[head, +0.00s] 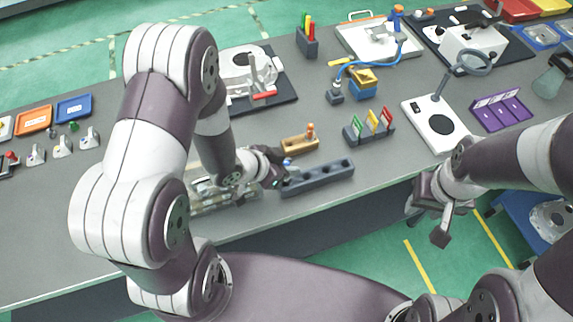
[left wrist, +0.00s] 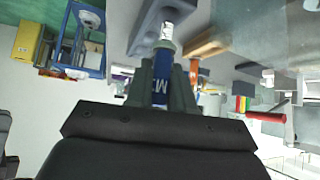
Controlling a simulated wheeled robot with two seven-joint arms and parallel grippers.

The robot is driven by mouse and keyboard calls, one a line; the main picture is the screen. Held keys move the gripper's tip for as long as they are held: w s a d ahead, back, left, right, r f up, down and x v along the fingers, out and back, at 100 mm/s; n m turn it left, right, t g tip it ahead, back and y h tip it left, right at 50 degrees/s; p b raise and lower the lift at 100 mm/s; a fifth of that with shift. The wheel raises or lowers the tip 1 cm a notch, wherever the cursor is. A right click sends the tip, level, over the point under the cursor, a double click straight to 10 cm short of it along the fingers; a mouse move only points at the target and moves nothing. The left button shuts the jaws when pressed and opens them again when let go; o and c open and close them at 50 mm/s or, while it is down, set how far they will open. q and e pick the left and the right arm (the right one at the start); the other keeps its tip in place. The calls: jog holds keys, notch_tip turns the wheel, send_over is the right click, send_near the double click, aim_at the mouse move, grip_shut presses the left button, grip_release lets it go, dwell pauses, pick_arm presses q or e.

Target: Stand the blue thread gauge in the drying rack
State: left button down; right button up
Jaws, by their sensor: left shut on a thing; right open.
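The blue thread gauge (left wrist: 159,75) is between my left gripper's fingers in the left wrist view, with its silver end (left wrist: 166,33) pointing away from the palm. In the head view only a small blue part (head: 287,162) shows beside the fingers. My left gripper (head: 276,172) is shut on it at the left end of a dark grey rack with round holes (head: 330,174). I cannot tell whether the gauge touches the rack. My right gripper (head: 432,222) is open and empty, off the table's front edge.
A wooden holder (head: 298,144) with an orange-topped piece stands just behind the rack. A stand with coloured tags (head: 370,128) is behind its right end. A metal fixture (head: 215,196) lies left, partly behind my left arm.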

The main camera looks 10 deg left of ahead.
dwell(0.8)
pick_arm(q)
jog(key=shift+f+b, duration=1.3)
jog(key=shift+f, duration=0.65)
jog(key=c, duration=0.9)
grip_release()
jog(key=shift+r, duration=0.1)
jog(key=p+v, duration=0.2)
jog(key=v, duration=1)
jog(key=shift+s+r, duration=0.25)
jog(key=shift+a, duration=0.15)
